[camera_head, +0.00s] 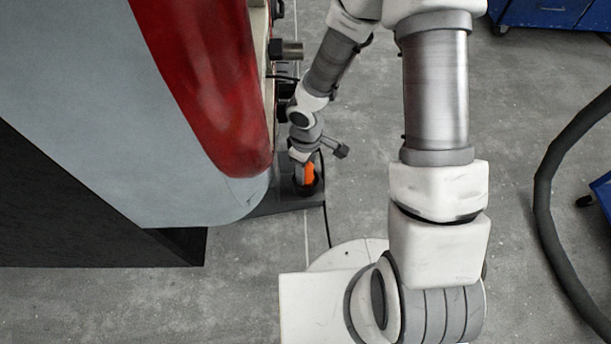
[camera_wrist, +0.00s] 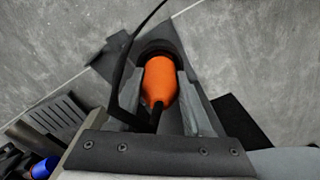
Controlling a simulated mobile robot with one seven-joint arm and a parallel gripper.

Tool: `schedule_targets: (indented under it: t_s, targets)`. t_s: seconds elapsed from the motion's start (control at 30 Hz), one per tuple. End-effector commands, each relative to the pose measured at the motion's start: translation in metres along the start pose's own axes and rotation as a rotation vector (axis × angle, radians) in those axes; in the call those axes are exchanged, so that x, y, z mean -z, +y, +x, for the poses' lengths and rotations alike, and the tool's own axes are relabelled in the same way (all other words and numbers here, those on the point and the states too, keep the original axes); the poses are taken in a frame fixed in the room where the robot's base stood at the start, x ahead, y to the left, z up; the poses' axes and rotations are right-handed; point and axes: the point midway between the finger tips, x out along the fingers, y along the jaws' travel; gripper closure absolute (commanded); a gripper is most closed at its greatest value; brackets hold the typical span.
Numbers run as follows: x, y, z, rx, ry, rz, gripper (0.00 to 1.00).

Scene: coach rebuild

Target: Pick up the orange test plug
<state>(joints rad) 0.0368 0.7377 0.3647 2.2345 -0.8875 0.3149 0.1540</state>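The orange test plug (camera_wrist: 160,82) sits upright in a dark round holder (camera_wrist: 160,46), with a black cable running from its near end. In the head view the plug (camera_head: 309,172) shows just below my wrist, partly hidden by it. My gripper (camera_wrist: 161,73) reaches down over the plug, with one grey finger on its left and one on its right. Both fingers are very close to its sides. I cannot tell whether they touch it or a small gap is left.
A large red and grey coach body (camera_head: 150,120) stands close on the left of the arm. The holder rests on a dark base plate (camera_head: 290,197) on the concrete floor. A thick dark hose (camera_head: 545,205) and blue equipment (camera_head: 545,12) lie to the right and back.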

Motion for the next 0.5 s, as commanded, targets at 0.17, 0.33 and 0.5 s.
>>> schedule_targets:
  t_s: [0.17,0.33,0.5]
  targets:
    - [-0.0001,0.0,-0.0001,0.0,0.0,0.0,0.99]
    - [0.0001,0.0001,-0.0003,0.0,0.0,0.0,1.0]
    - [0.0001,0.0001,-0.0006,0.0,0.0,0.0,1.0]
